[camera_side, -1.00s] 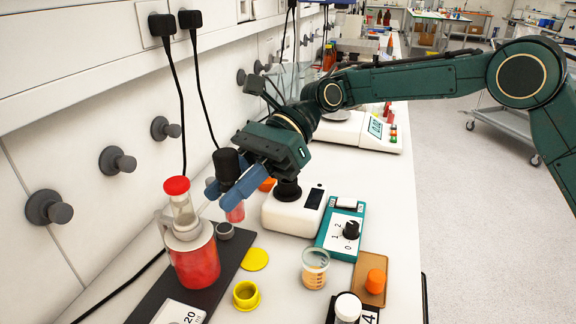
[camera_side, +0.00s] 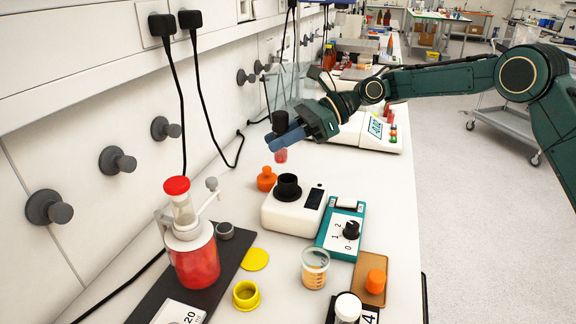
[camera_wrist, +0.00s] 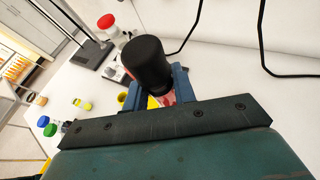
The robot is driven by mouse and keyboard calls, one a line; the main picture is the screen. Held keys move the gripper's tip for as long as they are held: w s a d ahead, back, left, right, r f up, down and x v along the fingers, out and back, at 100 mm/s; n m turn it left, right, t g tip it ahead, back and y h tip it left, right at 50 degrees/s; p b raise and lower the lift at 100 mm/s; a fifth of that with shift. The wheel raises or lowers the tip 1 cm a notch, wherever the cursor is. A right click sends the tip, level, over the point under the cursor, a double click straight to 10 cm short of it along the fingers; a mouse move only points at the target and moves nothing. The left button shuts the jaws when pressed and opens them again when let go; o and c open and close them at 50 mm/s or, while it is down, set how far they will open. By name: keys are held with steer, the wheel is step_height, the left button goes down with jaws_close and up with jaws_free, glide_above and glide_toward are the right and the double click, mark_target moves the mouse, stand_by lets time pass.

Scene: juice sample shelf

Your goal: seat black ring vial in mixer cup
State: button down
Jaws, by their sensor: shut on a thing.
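My gripper (camera_side: 287,139) is shut on the black ring vial and holds it in the air, roughly upright. The vial's black top (camera_side: 280,121) rises above the blue fingers, and its clear lower end with red liquid (camera_side: 281,156) shows below them. In the wrist view the black top (camera_wrist: 148,64) stands between the fingers of my gripper (camera_wrist: 158,92) and hides most of the vial. The mixer is a white box with a dark display; its black mixer cup (camera_side: 288,188) opens upward and looks empty. The vial is behind the cup in the side view, apart from it.
An orange-topped container (camera_side: 266,179) stands just left of the mixer. A red-filled dispenser bottle (camera_side: 194,257) stands on a black mat at left front. A teal dial unit (camera_side: 342,228) is right of the mixer. A white balance (camera_side: 371,130) stands behind. Black cables hang along the wall.

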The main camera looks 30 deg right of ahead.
mark_target(287, 154)
steer(key=shift+w+d+f+m+t, duration=0.1)
steer(key=shift+w+d+m+t, duration=0.1)
steer(key=shift+w+d, duration=0.3)
steer(key=shift+w+d+f+m+t, duration=0.1)
steer(key=shift+w+d+t, duration=0.15)
steer(key=shift+d, duration=0.4)
steer(key=shift+f, duration=0.15)
steer(key=shift+f, duration=2.1)
steer(key=shift+f, duration=2.05)
stand_by(0.3)
steer(key=c, duration=1.1)
jaws_free()
steer(key=shift+o, duration=0.2)
steer(key=shift+d, duration=0.1)
